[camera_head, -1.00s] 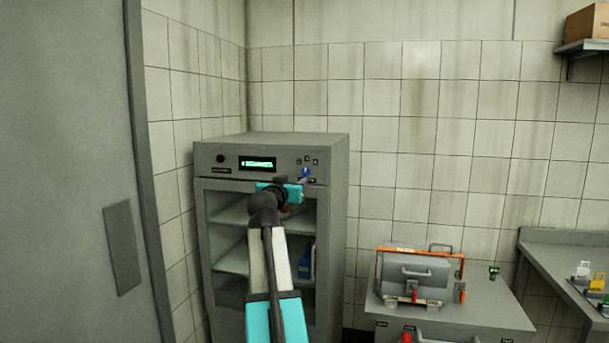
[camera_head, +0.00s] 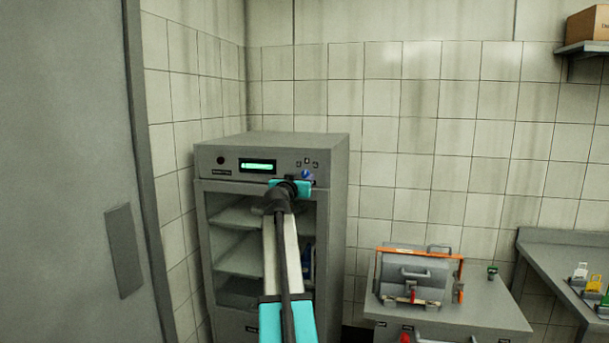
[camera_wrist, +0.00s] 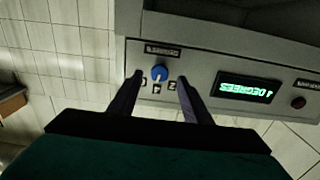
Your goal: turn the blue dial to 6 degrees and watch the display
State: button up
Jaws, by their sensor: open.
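The blue dial (camera_head: 307,174) is at the right of the grey cabinet's top panel, partly behind my gripper in the head view. In the wrist view the blue dial (camera_wrist: 159,73) lies between my two open fingers, a little beyond their tips. My gripper (camera_wrist: 160,82) is open and empty; I see no contact with the dial.
The cabinet (camera_head: 335,220) has a glass front with shelves. A grey and orange device (camera_head: 415,272) stands on a low bench (camera_head: 480,300) at right. A door (camera_head: 60,180) fills the left.

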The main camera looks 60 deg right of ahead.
aim_at(305, 175)
jog(key=shift+p+x, duration=0.55)
jog(key=shift+x, duration=1.45)
jog(key=shift+c, duration=0.4)
jog(key=c, duration=0.9)
jog(key=shift+c, duration=0.2)
jog(key=shift+n+b, duration=0.4)
jog(key=shift+n, duration=0.1)
jog(key=shift+f+n+b, duration=0.1)
jog(key=shift+n+b, duration=0.25)
jog(key=shift+n, duration=0.15)
jog(key=n+b, duration=0.1)
jog(key=n, duration=0.2)
jog(key=shift+n, duration=0.3)
jog(key=n, duration=0.5)
jog(key=shift+n, duration=0.3)
